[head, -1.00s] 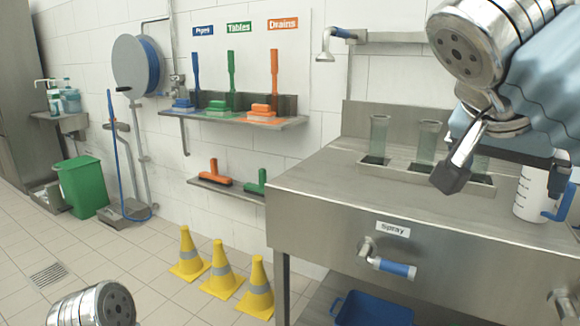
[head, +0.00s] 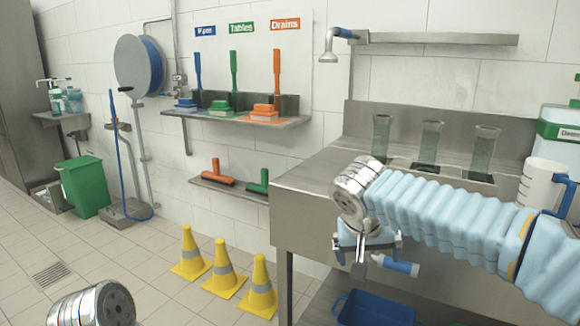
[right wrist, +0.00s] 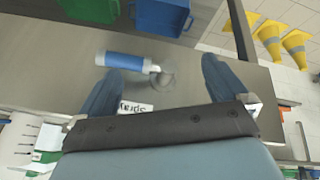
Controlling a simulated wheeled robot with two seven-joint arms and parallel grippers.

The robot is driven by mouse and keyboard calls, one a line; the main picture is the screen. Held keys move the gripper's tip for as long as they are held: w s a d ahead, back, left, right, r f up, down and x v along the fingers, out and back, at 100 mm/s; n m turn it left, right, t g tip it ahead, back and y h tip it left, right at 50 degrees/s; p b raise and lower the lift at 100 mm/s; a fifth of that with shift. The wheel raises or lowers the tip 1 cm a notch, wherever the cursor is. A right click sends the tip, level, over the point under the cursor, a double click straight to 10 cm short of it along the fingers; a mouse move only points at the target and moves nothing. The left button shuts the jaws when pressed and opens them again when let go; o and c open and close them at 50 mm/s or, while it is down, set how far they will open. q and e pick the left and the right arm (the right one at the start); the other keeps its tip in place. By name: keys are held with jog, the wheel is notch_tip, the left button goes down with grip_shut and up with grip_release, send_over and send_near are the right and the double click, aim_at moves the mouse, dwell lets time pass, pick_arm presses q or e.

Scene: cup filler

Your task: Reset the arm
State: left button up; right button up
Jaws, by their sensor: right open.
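My right arm (head: 440,200), in a pale blue ribbed sleeve, reaches in from the right across the counter front. My right gripper (head: 367,250) points down in front of the steel panel, near the blue-handled spray fitting (head: 398,266). In the right wrist view the two fingers are spread with nothing between them, and the gripper (right wrist: 166,66) shows against the panel. There the spray handle (right wrist: 125,61) lies beyond the fingertips, and the gap to it is hard to judge. Only a metal joint of my left arm (head: 95,303) shows; its gripper is out of view.
The steel counter (head: 310,180) carries several glass tubes (head: 432,142) and a white jug (head: 540,185) with a blue handle. A blue bin (head: 372,308) sits below. Yellow cones (head: 222,270) stand on the floor at left. Brushes rest on a wall shelf (head: 290,121).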

jog(key=s+a+f+n+g+y, duration=0.2)
jog(key=a+f+y, duration=0.15)
jog(key=f, duration=1.15)
jog(key=s+a+f+n+g+y, duration=0.15)
jog(key=a+f, duration=0.25)
jog(key=f, duration=1.1)
jog(key=s+d+f+m+y, duration=0.2)
jog(key=s+f+m, duration=0.1)
jog(key=s+f, duration=1.3)
jog(key=shift+s+f+g+y, duration=0.3)
jog(key=shift+f+g, duration=0.15)
jog(key=shift+f, duration=0.45)
